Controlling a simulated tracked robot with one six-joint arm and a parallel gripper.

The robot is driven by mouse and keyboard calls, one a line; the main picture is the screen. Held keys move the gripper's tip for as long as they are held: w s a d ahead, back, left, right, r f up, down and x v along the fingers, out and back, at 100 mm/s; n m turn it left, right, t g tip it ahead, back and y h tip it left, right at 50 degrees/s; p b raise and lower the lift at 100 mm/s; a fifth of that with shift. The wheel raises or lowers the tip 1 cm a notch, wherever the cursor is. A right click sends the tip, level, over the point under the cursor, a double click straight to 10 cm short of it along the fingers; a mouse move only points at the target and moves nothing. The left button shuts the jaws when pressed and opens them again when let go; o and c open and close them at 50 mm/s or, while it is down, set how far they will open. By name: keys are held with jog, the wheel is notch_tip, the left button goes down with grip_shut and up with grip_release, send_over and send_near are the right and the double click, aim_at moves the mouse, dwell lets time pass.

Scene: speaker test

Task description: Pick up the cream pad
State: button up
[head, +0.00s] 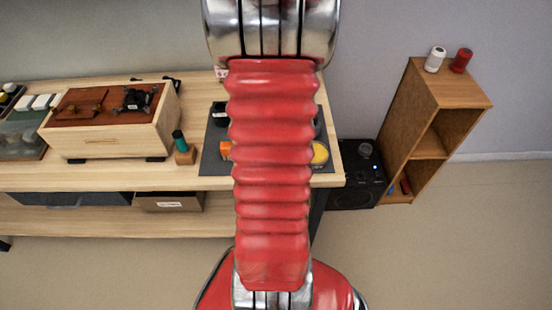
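My red ribbed arm fills the middle of the head view, and my gripper is not in view. Several small whitish pads (41,102) lie at the left end of the wooden bench, along the back of a grey-green tray (20,148). I cannot tell which of them, if any, is the cream pad. A dark mat (213,158) on the right part of the bench is partly hidden behind my arm. A round yellow item (320,153) and an orange item (225,150) show on it beside the arm.
A wooden box with a brown top (110,130) stands on the bench (120,178). A green-topped item in a wooden block (184,150) stands right of it. A black speaker (357,185) and a wooden shelf (410,120) with a white and a red can stand at right. Floor in front is clear.

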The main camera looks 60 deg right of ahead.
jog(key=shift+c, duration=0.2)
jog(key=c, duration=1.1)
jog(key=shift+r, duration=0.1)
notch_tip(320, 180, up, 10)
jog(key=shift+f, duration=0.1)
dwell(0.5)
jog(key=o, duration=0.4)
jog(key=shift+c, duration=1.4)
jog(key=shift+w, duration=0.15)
